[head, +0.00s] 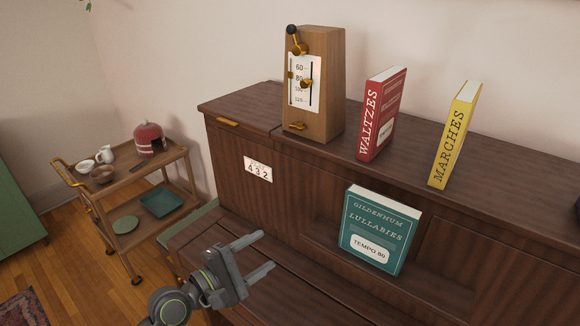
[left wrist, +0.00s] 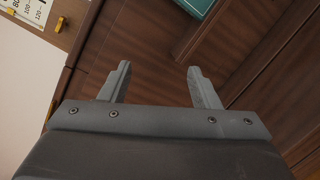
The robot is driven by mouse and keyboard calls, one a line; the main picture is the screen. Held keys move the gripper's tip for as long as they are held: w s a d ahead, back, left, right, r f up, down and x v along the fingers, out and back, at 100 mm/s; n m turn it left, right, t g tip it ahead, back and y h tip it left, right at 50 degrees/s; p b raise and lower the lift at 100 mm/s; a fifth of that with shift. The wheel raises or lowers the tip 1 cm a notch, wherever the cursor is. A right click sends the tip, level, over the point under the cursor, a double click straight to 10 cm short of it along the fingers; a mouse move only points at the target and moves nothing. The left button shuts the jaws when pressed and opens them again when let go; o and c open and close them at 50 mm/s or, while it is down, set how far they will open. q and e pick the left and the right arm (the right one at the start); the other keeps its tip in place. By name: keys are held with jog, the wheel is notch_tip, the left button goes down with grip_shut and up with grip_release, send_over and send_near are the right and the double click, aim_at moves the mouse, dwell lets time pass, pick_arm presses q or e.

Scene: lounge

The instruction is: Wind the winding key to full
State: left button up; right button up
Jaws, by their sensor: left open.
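A wooden metronome (head: 333,80) stands upright on top of the piano (head: 250,100). Its front has a brass crank with a black knob (head: 293,36) at the top, a white tempo scale (head: 299,95), a brass slider (head: 307,84) and a small brass piece (head: 297,127) low down. I cannot tell for sure which brass part is the winding key. My left gripper (head: 268,251) is open and empty, below and in front of the metronome, clear of it. In the left wrist view the open fingers (left wrist: 158,68) show, with part of the metronome (left wrist: 72,12) at top left.
A red book (head: 379,115) and a yellow book (head: 456,135) stand right of the metronome. A teal book (head: 380,228) marked "Tempo 80" leans on the piano front. A plate (head: 258,169) reads 432. A trolley (head: 140,182) with dishes stands at left.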

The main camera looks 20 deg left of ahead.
aim_at(298, 127)
pick_arm(q)
jog(key=w+a+r+n+t, duration=0.2)
jog(key=w+r+n+t, duration=0.1)
jog(key=r+n, duration=0.3)
jog(key=w+a+r+n+t, duration=0.3)
jog(key=r+n, duration=0.1)
jog(key=n, duration=0.3)
jog(key=shift+n+y, duration=0.6)
jog(key=p+x, duration=0.3)
jog(key=x, duration=1.5)
jog(key=shift+r+p, duration=0.1)
jog(key=shift+p, duration=0.25)
